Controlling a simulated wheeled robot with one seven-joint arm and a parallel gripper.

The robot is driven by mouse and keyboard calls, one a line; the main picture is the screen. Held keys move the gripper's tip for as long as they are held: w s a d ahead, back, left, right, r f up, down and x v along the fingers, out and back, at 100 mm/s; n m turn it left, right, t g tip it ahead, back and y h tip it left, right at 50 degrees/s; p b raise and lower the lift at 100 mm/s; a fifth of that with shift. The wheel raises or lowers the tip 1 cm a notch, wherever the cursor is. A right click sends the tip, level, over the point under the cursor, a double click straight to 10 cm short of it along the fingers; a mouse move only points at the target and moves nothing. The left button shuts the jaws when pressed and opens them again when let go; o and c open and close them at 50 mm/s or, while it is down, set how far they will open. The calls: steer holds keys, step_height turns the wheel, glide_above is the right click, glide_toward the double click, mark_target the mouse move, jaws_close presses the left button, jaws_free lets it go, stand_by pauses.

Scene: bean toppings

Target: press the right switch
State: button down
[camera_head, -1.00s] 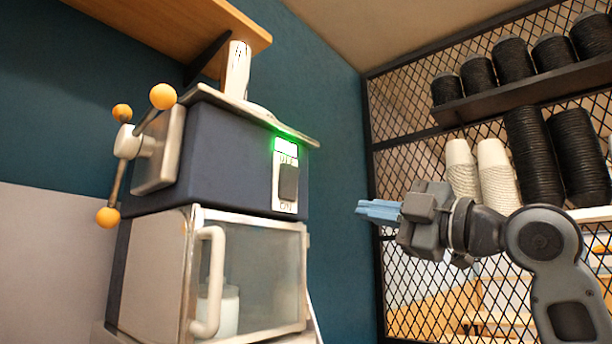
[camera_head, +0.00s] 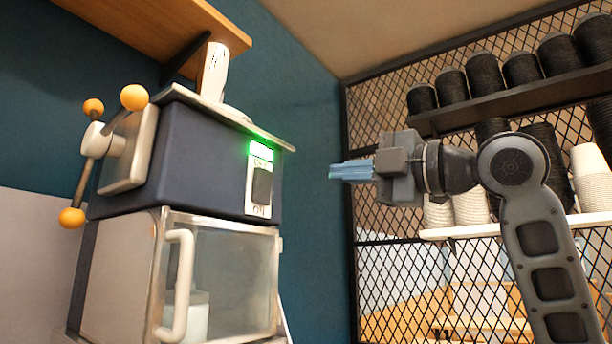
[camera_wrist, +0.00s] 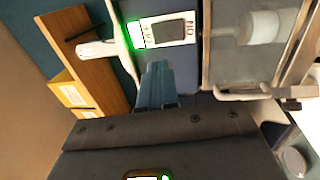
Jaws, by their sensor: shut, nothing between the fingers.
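The switch (camera_head: 262,185) is a dark rocker on a white plate on the side of a dark blue machine (camera_head: 205,150). A green-lit indicator glows at the plate's top. In the wrist view the switch (camera_wrist: 168,31) lies sideways beyond the fingertips, with OFF and ON lettering on its plate. My gripper (camera_head: 332,172) is shut and empty, with its blue fingers pointing left toward the switch. It is apart from the plate, to its right in the head view. In the wrist view my gripper (camera_wrist: 156,68) shows at the middle, its tips close below the plate in the picture.
Below the switch is a clear-fronted compartment (camera_head: 235,280) with a white handle (camera_head: 180,290). A three-armed lever with orange knobs (camera_head: 134,97) is on the left. A mesh rack (camera_head: 400,270) with stacked cups stands behind my arm. A wooden shelf (camera_head: 150,28) hangs above.

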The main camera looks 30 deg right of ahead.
mark_target(267, 178)
steer(key=p+x, duration=0.3)
steer(key=x, duration=1)
steer(key=shift+w+a, duration=0.1)
steer(key=shift+w, duration=0.15)
steer(key=shift+r, duration=0.15)
steer(key=shift+w+r+p, duration=0.1)
steer(key=shift+r+p, duration=0.05)
steer(key=shift+p, duration=0.35)
steer(key=b+v, duration=0.2)
steer(key=v, duration=0.5)
steer(key=shift+s, duration=0.35)
